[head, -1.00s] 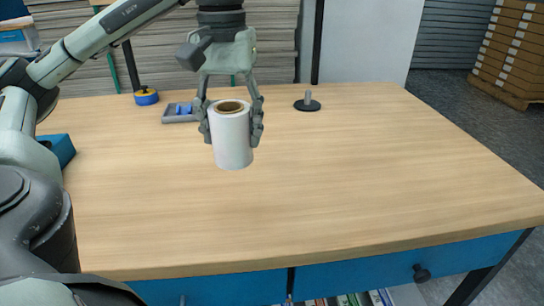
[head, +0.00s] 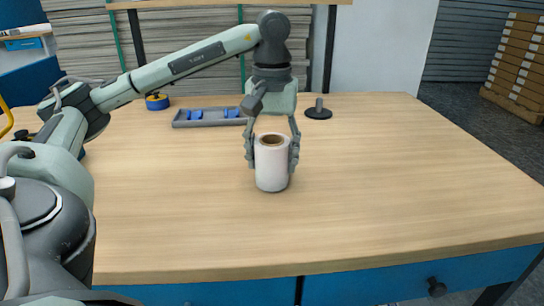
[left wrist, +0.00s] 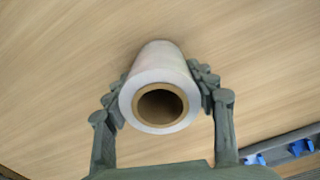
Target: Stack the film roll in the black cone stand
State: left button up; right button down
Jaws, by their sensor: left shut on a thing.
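The film roll (head: 272,172) is white with a brown core and stands upright between the fingers of my left gripper (head: 272,153). The gripper is shut on its sides from above. In the left wrist view, the roll (left wrist: 165,62) shows its open core end toward the camera, with the fingers of the left gripper (left wrist: 165,95) on both sides. I cannot tell whether the roll's bottom touches the table. The stand (head: 318,113), a black round base with a grey upright post, is empty, behind and right of the roll. My right gripper is not in view.
A grey tray (head: 182,123) with blue pieces lies behind the roll to the left. The wooden table (head: 400,190) is clear in front and to the right.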

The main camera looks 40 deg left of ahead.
pick_arm(q)
jog(key=shift+f, duration=0.1)
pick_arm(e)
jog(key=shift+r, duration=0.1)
pick_arm(q)
jog(key=o, duration=1.3)
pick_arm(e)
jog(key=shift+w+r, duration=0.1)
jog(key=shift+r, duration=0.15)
